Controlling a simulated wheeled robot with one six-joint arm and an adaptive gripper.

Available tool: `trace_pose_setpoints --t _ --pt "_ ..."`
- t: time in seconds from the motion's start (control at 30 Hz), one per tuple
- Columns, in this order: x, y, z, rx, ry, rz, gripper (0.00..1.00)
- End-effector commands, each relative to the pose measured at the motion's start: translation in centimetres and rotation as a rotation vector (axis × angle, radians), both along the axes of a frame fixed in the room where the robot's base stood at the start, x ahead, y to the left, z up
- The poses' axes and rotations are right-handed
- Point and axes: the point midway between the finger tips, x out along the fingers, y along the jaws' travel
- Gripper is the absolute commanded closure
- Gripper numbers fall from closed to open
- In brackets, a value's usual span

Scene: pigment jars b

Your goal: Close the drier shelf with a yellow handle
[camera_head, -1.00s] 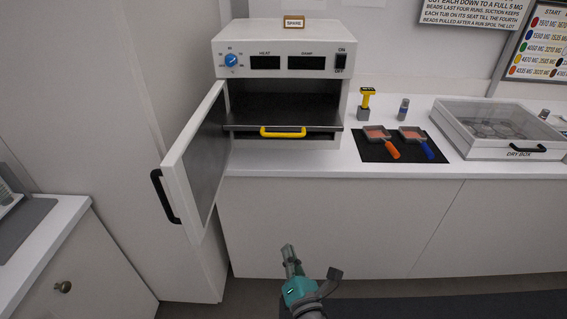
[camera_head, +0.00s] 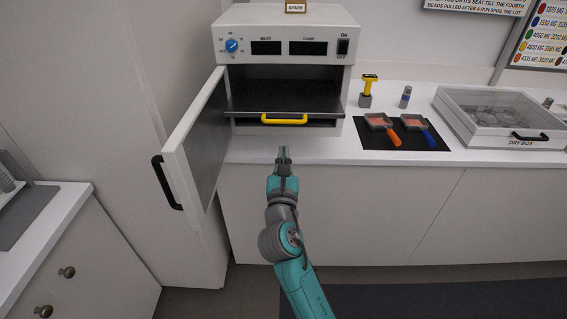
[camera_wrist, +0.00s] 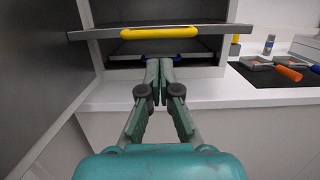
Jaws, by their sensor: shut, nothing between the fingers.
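The drier (camera_head: 284,20) is a white box on the counter with its door (camera_head: 192,150) swung open to the left. Inside it, the shelf with the yellow handle (camera_head: 284,119) sticks out a little at the front. In the wrist view the yellow handle (camera_wrist: 158,32) is above and beyond my fingers, on the edge of the grey shelf (camera_wrist: 95,34). Below it is a second shelf with a blue handle (camera_wrist: 150,58), partly hidden by my fingertips. My gripper (camera_head: 283,152) is shut and empty, in front of and below the yellow handle, apart from it in the head view.
The open door and its black handle (camera_head: 167,182) stand left of my arm. On the counter (camera_head: 330,150) to the right are a dark mat (camera_head: 432,152) with two scoops, a yellow-topped tool (camera_head: 368,90), a small bottle (camera_head: 405,97) and the dry box (camera_head: 500,118).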

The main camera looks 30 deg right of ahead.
Motion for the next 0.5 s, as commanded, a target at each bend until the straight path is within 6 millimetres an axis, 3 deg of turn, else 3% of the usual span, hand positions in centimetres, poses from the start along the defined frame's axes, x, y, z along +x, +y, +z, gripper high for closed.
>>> trace_pose_setpoints --t 0.3,0.5 --pt "4.9 -3.1 1.2 0.001 -0.002 -0.002 1.0" --pt "6.9 -4.2 1.6 0.0 0.0 0.0 1.0"
